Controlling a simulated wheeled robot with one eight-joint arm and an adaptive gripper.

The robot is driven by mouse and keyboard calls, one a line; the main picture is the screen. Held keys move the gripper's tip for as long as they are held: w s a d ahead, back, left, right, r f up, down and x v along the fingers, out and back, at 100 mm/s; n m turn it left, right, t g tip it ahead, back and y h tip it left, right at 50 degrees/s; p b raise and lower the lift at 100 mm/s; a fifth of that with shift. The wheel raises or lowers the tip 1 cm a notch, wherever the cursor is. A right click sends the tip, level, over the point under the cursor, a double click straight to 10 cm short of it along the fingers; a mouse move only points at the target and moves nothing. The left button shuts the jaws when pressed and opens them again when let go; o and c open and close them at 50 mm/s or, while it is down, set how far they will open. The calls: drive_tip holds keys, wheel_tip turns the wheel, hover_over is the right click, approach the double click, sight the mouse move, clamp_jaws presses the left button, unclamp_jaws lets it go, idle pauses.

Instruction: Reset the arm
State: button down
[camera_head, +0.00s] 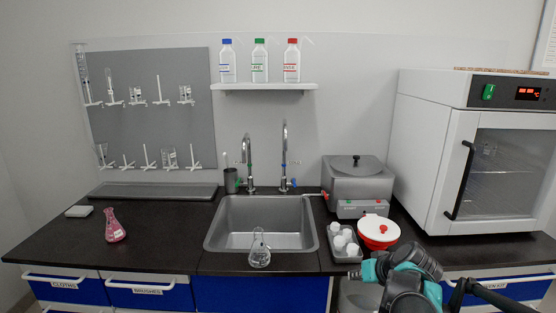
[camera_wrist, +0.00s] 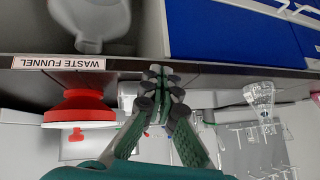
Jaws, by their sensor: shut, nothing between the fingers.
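My arm (camera_head: 405,275) shows at the lower right of the head view, in front of the bench edge. My gripper (camera_wrist: 158,72) is in the middle of the wrist view, with its green-padded fingers together and nothing between them. I cannot make out its fingertips in the head view. The wrist view looks upside down. The red waste funnel (camera_wrist: 75,110) lies to the left of the fingers there, and the clear flask (camera_wrist: 259,92) to the right, both apart from them.
A sink (camera_head: 225,228) is mid-bench, with a clear flask (camera_head: 260,250) at its front. A tray of white-capped bottles (camera_head: 345,257) and the red-and-white funnel (camera_head: 379,232) stand near my arm. An oven (camera_head: 455,175) stands at right. A pink flask (camera_head: 114,227) stands at left.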

wheel_tip(320, 180, down, 6)
drive_tip(key=s+a+g+h, duration=0.1)
drive_tip(key=a+g+h, duration=0.1)
drive_tip(key=g, duration=0.2)
drive_tip(key=shift+a+r+h, duration=0.15)
drive_tip(key=shift+a+h, duration=0.25)
drive_tip(key=shift+s, duration=0.1)
idle(0.5)
